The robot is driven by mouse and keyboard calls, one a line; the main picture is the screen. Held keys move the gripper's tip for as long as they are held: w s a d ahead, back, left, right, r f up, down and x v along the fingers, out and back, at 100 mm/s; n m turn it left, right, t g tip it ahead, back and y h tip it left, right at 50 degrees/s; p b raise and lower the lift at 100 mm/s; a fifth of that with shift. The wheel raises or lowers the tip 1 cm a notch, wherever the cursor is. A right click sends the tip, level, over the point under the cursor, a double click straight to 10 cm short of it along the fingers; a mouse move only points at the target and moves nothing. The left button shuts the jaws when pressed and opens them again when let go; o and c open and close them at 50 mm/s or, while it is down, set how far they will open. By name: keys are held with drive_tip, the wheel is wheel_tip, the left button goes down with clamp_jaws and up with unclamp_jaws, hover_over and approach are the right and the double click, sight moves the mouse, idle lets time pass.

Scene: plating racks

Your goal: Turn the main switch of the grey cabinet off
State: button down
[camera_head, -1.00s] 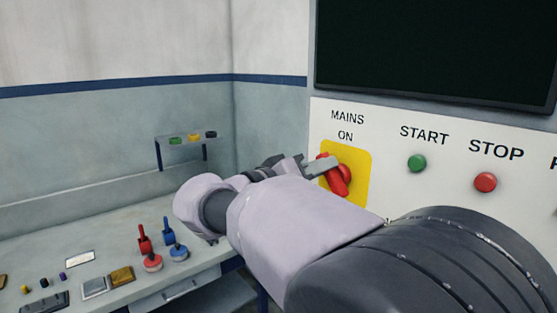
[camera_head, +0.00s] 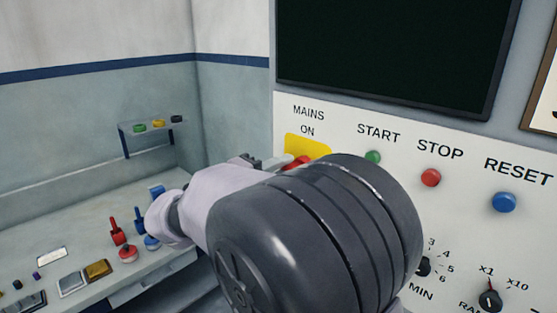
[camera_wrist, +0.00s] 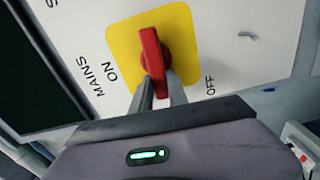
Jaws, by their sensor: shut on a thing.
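The main switch has a red handle (camera_wrist: 152,52) on a yellow plate (camera_wrist: 186,28), on the white front of the grey cabinet (camera_head: 330,205). In the wrist view ON is left of the plate and OFF right. The handle lies crosswise between them, pointing straight at neither word. My gripper (camera_wrist: 160,90) is shut on the near end of the handle, one finger on each side. In the head view my arm covers most of the switch; only a bit of the red handle (camera_head: 297,163) and the top of the plate (camera_head: 308,145) show.
Right of the switch are a green START button (camera_head: 373,157), a red STOP button (camera_head: 430,177) and a blue RESET button (camera_head: 504,202), with knobs below. A dark screen (camera_head: 395,50) is above. A bench (camera_head: 40,230) with red and blue tools stands left.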

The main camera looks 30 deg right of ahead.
drive_tip(key=shift+f+n, duration=0.2)
drive_tip(key=shift+n, duration=0.2)
drive_tip(key=c, duration=1.3)
unclamp_jaws()
drive_tip(key=shift+d, duration=0.1)
drive_tip(key=p+v, duration=0.3)
drive_tip(key=v, duration=1.4)
drive_tip(key=shift+s+a+r, duration=0.1)
drive_tip(key=shift+a, duration=0.15)
